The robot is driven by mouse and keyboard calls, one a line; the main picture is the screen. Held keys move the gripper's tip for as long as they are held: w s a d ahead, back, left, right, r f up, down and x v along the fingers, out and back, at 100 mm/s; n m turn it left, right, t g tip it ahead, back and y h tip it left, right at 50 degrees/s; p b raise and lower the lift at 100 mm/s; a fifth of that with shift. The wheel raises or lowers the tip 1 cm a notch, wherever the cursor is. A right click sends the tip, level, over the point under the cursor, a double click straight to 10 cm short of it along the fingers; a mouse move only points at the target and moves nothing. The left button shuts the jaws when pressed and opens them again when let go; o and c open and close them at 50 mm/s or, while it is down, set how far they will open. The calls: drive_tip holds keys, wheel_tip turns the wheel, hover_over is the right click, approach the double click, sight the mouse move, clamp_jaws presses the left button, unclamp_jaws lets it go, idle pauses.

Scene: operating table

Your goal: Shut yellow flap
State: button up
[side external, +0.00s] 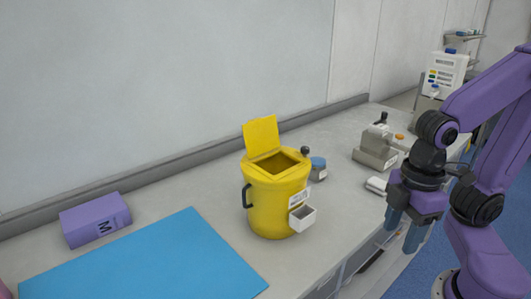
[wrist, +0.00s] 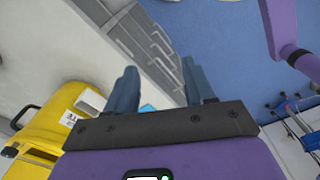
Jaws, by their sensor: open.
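The yellow bin (side external: 272,205) stands upright on the counter in the side external view. Its yellow flap (side external: 262,136) is raised and leans up at the back of the square opening, so the bin is open. My gripper (side external: 403,237) is to the right of the bin, past the counter's front edge, pointing down, open and empty. In the wrist view the gripper's two fingers (wrist: 160,88) are apart with nothing between them. The bin also shows at the left of the wrist view (wrist: 50,130); its flap is not clearly seen there.
A white small box (side external: 302,218) is on the bin's front. A blue-lidded jar (side external: 318,168) and a grey device (side external: 374,150) stand right of the bin. A blue mat (side external: 150,262) and purple box (side external: 96,220) lie left. Drawers (wrist: 150,45) are below the counter.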

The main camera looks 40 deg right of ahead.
wheel_tip(320, 180, up, 14)
drive_tip(key=w+a+r+m+g+y, duration=0.1)
drive_tip(key=w+a+m+g+y, duration=0.25)
drive_tip(key=w+m, duration=0.6)
drive_tip(key=w+a+r+m+g+y, duration=0.1)
drive_tip(key=w+a+m+g+y, duration=0.25)
drive_tip(key=w+m, duration=0.6)
drive_tip(key=w+d+m+t+y, duration=0.2)
drive_tip(key=w+d+m+y, duration=0.5)
drive_tip(key=w, duration=0.7)
drive_tip(key=w+d+f+m+t+y, duration=0.15)
drive_tip(key=w+d+m, duration=0.25)
drive_tip(key=d, duration=0.4)
drive_tip(key=w+d+f+m+t+y, duration=0.1)
drive_tip(key=w+d+m+t+y, duration=0.2)
drive_tip(key=d, duration=0.6)
approach(257, 121)
drive_tip(key=shift+m+h, duration=0.3)
drive_tip(key=shift+h, duration=0.15)
drive_tip(key=a, duration=0.3)
drive_tip(key=w+a, duration=0.1)
drive_tip(key=a, duration=0.4)
drive_tip(key=shift+w+a, duration=0.2)
drive_tip(key=shift+a, duration=0.15)
